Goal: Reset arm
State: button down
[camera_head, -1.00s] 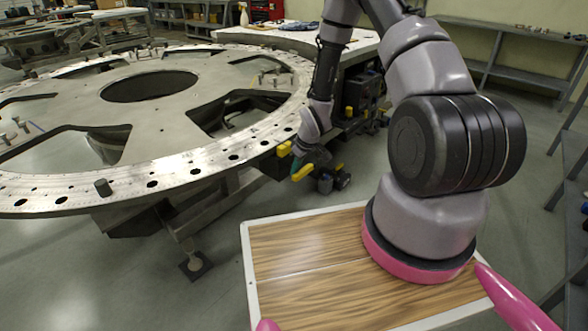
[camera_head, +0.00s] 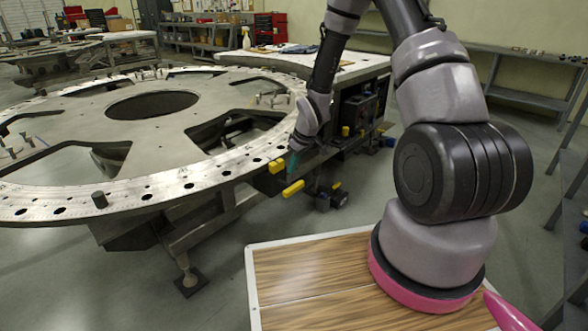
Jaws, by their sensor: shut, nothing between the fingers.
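The turret plate is a large round metal disc with a central hole, cut-out windows and a ring of rim holes.
A bench with a white top (camera_head: 310,62) stands behind the plate, with a spray bottle (camera_head: 246,38) on it. Shelving (camera_head: 520,75) stands at the right wall. Grey floor is open between the plate and my wood-topped base.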

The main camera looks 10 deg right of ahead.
jog(key=s+d+r+m+t+h, duration=0.1)
jog(key=s+d+r+m, duration=0.2)
jog(key=r, duration=1.1)
jog(key=s+d+r+m+t+h, duration=0.1)
jog(key=s+d+r+m, duration=0.15)
jog(key=r, duration=1.15)
jog(key=s+r+m+t, duration=0.1)
jog(key=s+r+m, duration=0.2)
jog(key=s+r, duration=0.4)
jog(key=s+d+r+m+t+y, duration=0.1)
jog(key=s+r+m, duration=0.2)
jog(key=s+r, duration=0.5)
jog(key=s, duration=0.6)
jog(key=shift+d+y, duration=0.3)
jog(key=shift+a, duration=0.1)
